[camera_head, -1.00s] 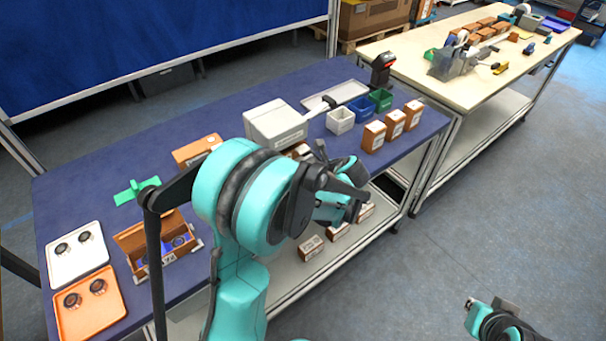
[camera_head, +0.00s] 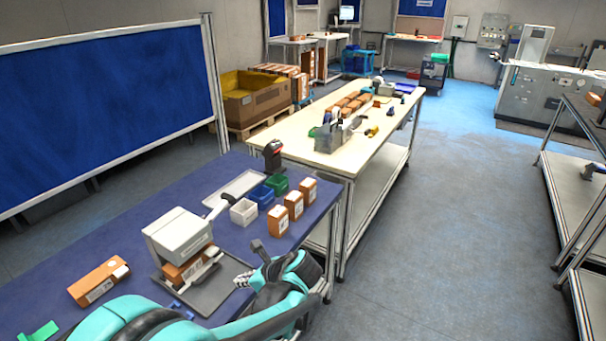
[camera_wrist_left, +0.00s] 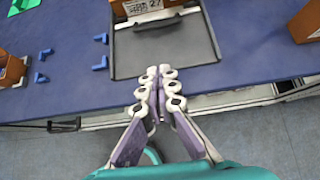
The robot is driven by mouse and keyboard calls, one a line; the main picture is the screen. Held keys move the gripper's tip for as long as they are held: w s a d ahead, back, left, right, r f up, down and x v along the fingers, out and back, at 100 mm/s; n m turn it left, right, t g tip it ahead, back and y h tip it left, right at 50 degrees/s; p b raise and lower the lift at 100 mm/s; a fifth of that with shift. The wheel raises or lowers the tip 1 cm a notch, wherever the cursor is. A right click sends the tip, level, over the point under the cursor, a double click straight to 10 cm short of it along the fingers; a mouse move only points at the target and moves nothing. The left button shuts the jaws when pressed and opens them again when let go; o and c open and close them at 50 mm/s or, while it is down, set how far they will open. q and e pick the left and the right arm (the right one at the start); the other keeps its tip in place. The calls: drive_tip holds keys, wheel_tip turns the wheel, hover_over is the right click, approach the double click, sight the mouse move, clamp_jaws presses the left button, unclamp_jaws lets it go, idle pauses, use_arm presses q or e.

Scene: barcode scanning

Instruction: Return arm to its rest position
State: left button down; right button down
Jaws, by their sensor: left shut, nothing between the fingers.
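My left arm (camera_head: 285,290), teal and black, reaches in along the bottom of the head view. My left gripper (camera_head: 243,280) is beside the right edge of a dark grey tray (camera_head: 208,297) on the blue table. In the left wrist view, the gripper (camera_wrist_left: 160,86) has its pale-jointed fingers closed together and empty, at the tray's (camera_wrist_left: 190,62) near edge. I cannot tell its exact height over the table edge. My right gripper shows in neither current view.
A white-grey device (camera_head: 178,236) stands behind the tray, with a brown box (camera_head: 187,268) at its front. Several small brown boxes (camera_head: 293,206) and bins (camera_head: 243,212) stand farther right. A black scanner (camera_head: 272,156) is at the far end. The floor aisle (camera_head: 440,230) is clear.

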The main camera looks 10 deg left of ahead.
use_arm(q)
drive_tip(key=s+d+r+n+t+h, duration=0.1)
drive_tip(key=s+d+r+n+h, duration=0.1)
drive_tip(key=s+n, duration=0.6)
drive_tip(key=s+d+r+n+t+h, duration=0.2)
drive_tip(key=s+d+n+h, duration=0.3)
drive_tip(key=n, duration=0.9)
drive_tip(key=s+h, duration=0.2)
drive_tip(key=s, duration=0.1)
drive_tip(key=shift+t, duration=0.3)
drive_tip(key=shift+f, duration=0.1)
